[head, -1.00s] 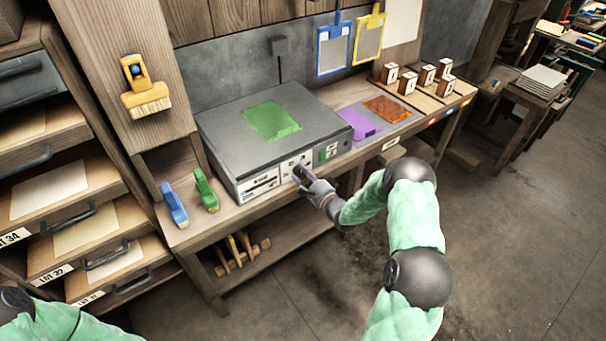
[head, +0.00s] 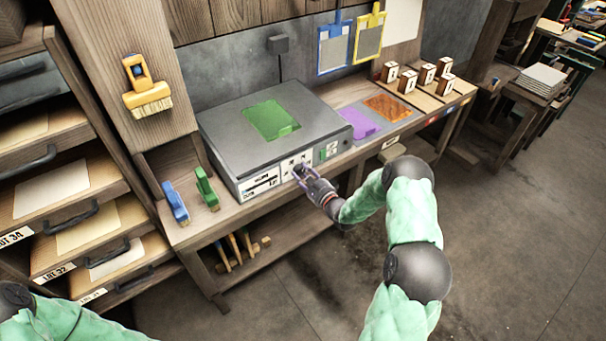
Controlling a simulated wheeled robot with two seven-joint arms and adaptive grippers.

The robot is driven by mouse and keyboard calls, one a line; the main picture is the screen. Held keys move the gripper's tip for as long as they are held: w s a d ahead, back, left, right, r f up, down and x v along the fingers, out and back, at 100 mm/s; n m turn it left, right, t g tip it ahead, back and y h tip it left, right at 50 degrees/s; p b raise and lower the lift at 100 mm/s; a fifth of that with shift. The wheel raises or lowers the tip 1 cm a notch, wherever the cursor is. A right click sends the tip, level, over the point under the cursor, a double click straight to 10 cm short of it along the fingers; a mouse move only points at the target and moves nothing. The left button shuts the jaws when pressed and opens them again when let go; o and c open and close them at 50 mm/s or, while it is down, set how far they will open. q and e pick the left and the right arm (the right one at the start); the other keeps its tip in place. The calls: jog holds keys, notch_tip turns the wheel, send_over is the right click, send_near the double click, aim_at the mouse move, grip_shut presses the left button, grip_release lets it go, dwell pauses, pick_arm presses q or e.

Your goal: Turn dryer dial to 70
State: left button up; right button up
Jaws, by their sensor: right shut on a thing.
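The dryer (head: 222,132) is a grey box on the workbench, with a green mould piece on its top. Its front has white panels with dark markings, and the dial (head: 299,169) is a small dark knob on the middle panel. My right gripper (head: 303,174) reaches the front from the right and is shut on the dial, its fingers on either side. The fingers partly cover the dial, and its pointer and numbers are too small to read. Only part of my left arm shows at the bottom left; its gripper is out of view.
Drawers (head: 60,190) stand at far left. The floor at right is clear.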

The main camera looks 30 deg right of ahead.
jog(key=shift+w+d+r, duration=0.1)
jog(key=shift+d+r, duration=0.15)
jog(key=shift+d, duration=0.15)
jog(key=o, duration=1.1)
jog(key=shift+o, duration=0.2)
jog(key=shift+f, duration=0.2)
jog(key=shift+a, duration=0.1)
jog(key=s+d, duration=0.1)
jog(key=s, duration=1.1)
